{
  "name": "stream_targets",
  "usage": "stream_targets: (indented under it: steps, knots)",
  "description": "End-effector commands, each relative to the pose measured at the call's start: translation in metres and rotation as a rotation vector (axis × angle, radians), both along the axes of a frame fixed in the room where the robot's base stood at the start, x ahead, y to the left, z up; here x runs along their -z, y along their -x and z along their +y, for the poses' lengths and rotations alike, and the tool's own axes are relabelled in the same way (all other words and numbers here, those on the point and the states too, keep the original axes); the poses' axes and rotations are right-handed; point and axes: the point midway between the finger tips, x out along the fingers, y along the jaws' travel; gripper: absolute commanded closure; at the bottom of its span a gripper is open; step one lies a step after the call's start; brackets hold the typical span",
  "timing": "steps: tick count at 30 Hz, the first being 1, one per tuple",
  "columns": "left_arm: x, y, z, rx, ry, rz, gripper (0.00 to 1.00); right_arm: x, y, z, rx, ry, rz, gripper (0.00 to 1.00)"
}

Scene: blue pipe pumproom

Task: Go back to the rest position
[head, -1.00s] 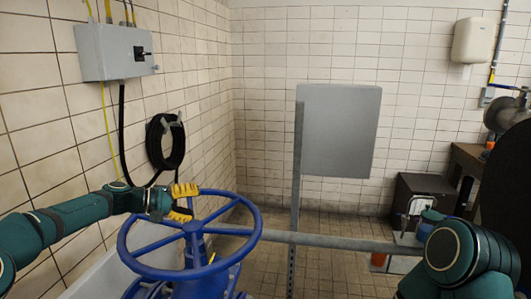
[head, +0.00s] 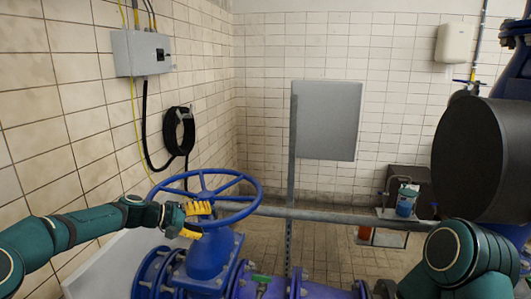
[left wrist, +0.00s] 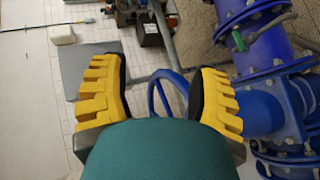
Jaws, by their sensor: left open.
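The blue valve handwheel (head: 207,193) stands left of centre in the head view, on a blue valve body (head: 210,254). My left gripper (head: 203,221) is at the near left side of the wheel, its yellow fingers apart. In the left wrist view, the two yellow fingers (left wrist: 153,98) are spread wide with nothing gripped. Part of the wheel's rim (left wrist: 163,82) shows between and beyond them. I cannot tell whether a finger touches the rim. My right arm (head: 458,255) shows at the lower right; its gripper is out of view.
Blue flanged pipes (head: 290,287) run along the bottom. A grey panel (head: 327,120) on a post and a horizontal grey pipe (head: 330,217) stand behind the wheel. A grey switch box (head: 142,53) and a black hose coil (head: 179,131) hang on the left wall. A large black disc (head: 480,160) is at the right.

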Motion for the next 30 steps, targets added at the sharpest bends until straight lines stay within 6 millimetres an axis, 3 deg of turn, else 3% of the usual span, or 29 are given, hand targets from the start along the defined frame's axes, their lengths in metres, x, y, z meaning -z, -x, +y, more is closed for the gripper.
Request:
stream_targets:
  steps: [1, 8, 14, 18, 21, 24, 27, 30]
  knots:
    - [0.031, 0.006, -0.013, 0.003, -0.034, 0.033, 0.39, 0.008, 0.000, 0.000, -0.001, 0.000, 0.000, 1.00]
    - [0.163, 0.054, -0.060, 0.004, -0.234, 0.160, 0.39, 0.029, 0.002, 0.000, -0.007, -0.001, 0.005, 1.00]
    - [0.277, 0.130, -0.085, 0.031, -0.437, 0.231, 0.39, 0.049, 0.005, 0.001, -0.014, -0.002, 0.011, 1.00]
    - [0.344, 0.200, -0.092, 0.068, -0.577, 0.248, 0.39, 0.066, 0.006, 0.001, -0.019, -0.003, 0.015, 1.00]
    - [0.380, 0.252, -0.090, 0.099, -0.661, 0.244, 0.39, 0.077, 0.008, 0.002, -0.023, -0.005, 0.019, 1.00]
    - [0.401, 0.295, -0.086, 0.125, -0.720, 0.233, 0.39, 0.086, 0.009, 0.002, -0.026, -0.005, 0.021, 1.00]
    - [0.411, 0.325, -0.082, 0.142, -0.753, 0.221, 0.39, 0.091, 0.010, 0.002, -0.027, -0.005, 0.023, 1.00]
    - [0.414, 0.340, -0.080, 0.151, -0.768, 0.214, 0.39, 0.093, 0.010, 0.002, -0.029, -0.006, 0.024, 1.00]
